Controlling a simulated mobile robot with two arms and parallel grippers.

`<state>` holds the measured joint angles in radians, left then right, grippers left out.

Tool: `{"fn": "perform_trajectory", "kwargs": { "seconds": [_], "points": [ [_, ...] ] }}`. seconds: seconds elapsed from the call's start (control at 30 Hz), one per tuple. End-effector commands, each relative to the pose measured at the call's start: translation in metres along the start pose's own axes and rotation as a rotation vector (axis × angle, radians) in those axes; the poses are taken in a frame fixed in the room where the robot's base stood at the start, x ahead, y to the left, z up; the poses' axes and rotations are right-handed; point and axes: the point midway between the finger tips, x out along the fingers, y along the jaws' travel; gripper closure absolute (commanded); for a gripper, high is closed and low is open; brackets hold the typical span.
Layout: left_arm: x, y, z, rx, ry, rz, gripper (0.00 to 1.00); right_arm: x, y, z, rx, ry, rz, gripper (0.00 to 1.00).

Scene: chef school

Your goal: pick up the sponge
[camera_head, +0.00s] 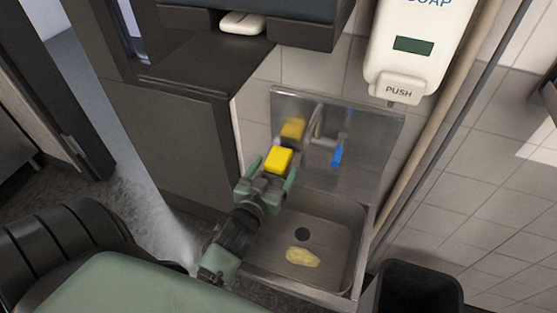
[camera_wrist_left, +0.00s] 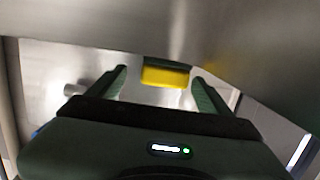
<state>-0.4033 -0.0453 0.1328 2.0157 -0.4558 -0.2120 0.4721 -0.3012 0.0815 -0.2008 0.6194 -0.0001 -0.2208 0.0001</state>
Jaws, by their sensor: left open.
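The sponge (camera_head: 278,159) is a small yellow block at the back of a steel sink, in front of the steel splash plate. My left gripper (camera_head: 271,174) is open, with one finger on each side of the sponge's near end. In the left wrist view the sponge (camera_wrist_left: 165,78) shows between the two open fingers (camera_wrist_left: 160,88), with a dark green strip along its top edge and gaps on both sides. I cannot tell how deep it sits between the fingers. My right gripper is in neither view.
The sink basin (camera_head: 335,215) lies below and holds a pale yellow patch (camera_head: 303,256) beside the drain. A blue-handled tap (camera_head: 337,154) stands close on the right. The splash plate (camera_head: 372,130) mirrors the sponge. A soap dispenser (camera_head: 412,45) hangs above; a black bin (camera_head: 415,288) stands right.

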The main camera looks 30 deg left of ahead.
Motion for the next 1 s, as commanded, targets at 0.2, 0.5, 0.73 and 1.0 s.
{"fn": "perform_trajectory", "kwargs": {
  "seconds": [0.2,0.5,0.73,1.0],
  "points": [
    [0.034,-0.005,-0.004,0.001,0.002,0.000,0.20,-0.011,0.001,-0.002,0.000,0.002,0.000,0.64],
    [0.046,-0.005,-0.001,0.000,-0.001,0.000,0.20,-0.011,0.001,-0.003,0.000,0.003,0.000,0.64],
    [0.046,-0.005,-0.001,0.000,-0.001,0.000,0.62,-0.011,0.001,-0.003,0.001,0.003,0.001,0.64],
    [0.046,-0.005,-0.001,0.000,-0.001,0.000,0.85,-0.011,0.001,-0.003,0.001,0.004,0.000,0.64]
  ]
}}
